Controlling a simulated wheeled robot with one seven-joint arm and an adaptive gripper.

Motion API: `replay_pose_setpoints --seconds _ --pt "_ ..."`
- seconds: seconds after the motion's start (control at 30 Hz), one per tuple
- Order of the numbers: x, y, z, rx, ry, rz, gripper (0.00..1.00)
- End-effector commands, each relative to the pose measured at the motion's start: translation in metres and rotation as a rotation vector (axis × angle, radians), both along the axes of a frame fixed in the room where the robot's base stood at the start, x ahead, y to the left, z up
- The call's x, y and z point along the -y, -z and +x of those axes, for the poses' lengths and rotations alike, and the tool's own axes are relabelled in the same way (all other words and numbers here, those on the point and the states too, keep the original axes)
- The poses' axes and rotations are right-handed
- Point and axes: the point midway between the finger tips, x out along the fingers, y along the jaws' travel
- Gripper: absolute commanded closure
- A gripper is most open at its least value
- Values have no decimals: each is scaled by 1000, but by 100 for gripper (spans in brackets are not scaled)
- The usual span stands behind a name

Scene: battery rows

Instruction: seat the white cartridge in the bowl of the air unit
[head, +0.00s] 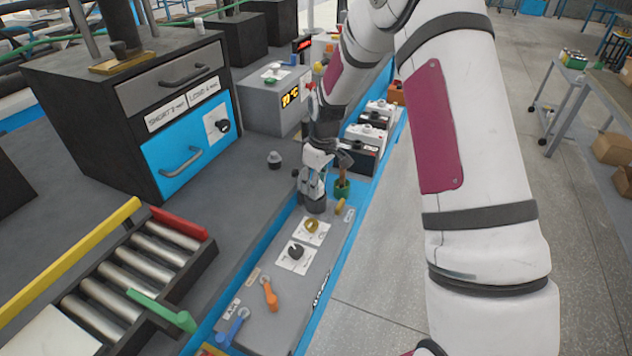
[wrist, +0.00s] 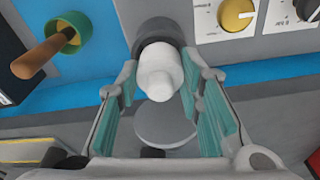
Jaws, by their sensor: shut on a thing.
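The white cartridge (wrist: 160,72) is between the teal-padded fingers of my gripper (wrist: 160,82) in the wrist view. My gripper is shut on it. A dark round bowl (wrist: 157,28) lies just beyond the cartridge and is partly covered by it. I cannot tell whether the cartridge is inside the bowl or only in front of it. A grey disc (wrist: 165,127) shows between the fingers, nearer the wrist. In the head view, my gripper (head: 316,180) is above a dark cylinder (head: 315,205) at the far end of the grey panel; the cartridge is hard to make out there.
A green cup with a brown handle (head: 342,188) stands close right of my gripper. A yellow knob (head: 311,226) and a black knob (head: 296,252) are on the panel. A small grey fitting (head: 274,160) stands on the bench to the left. A roller tray (head: 150,255) lies front left.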

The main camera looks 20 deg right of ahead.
Motion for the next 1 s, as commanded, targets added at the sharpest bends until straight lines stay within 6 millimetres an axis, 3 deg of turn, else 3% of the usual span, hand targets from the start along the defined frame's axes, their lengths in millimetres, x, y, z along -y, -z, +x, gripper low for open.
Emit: replay_pose_setpoints --seconds 0.43,0.47,0.53,0.57,0.87,1.0 --pt "0 11 0 -1 0 0 94" --pt "0 10 0 0 0 0 62" --pt "0 10 0 0 0 0 46" --pt "0 10 0 0 0 0 43" --pt "0 9 0 0 0 0 43" --pt "1 -1 0 3 0 -1 43"
